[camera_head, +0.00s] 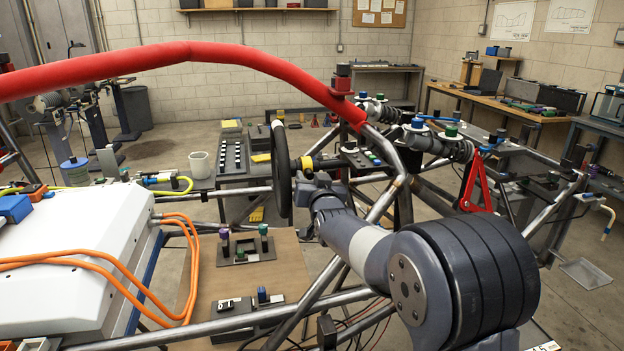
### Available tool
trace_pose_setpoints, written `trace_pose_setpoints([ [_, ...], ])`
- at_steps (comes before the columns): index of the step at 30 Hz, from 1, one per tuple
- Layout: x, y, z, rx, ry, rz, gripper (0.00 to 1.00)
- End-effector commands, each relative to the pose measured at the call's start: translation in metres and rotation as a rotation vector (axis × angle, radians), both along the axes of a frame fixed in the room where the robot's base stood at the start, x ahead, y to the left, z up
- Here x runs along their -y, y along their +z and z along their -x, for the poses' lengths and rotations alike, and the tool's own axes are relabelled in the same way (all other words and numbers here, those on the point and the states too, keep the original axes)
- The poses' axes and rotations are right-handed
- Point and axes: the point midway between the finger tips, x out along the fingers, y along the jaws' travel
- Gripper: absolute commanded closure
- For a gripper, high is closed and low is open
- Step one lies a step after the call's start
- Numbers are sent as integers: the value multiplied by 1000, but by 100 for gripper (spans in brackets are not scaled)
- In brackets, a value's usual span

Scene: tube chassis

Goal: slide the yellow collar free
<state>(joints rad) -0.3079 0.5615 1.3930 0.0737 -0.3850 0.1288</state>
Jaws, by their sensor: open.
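The yellow collar (308,163) sits around the dark steering column, just right of the black steering wheel (281,170). It looks small, and only part of it shows. My gripper (308,182) is at the far end of my grey arm, just below the collar and close to the wheel's right side. Its jaws are open. The arm's own wrist hides part of the fingers, and I cannot tell whether they touch the collar or stand around the column.
A red padded tube (190,50) arches above. Steel chassis tubes (385,200) cross close to my arm. A white box (75,250) with orange cables (120,262) lies at left. A wooden board (200,322) with a dark peg holder (245,248) lies below the wheel.

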Motion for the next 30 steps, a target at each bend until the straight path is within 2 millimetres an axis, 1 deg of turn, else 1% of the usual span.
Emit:
trace_pose_setpoints([
  [4,0,0,0,0,0,0,59],
  [5,0,0,0,0,0,0,60],
  [19,0,0,0,0,0,0,99],
  [20,0,0,0,0,0,0,100],
  [30,0,0,0,0,0,0,100],
])
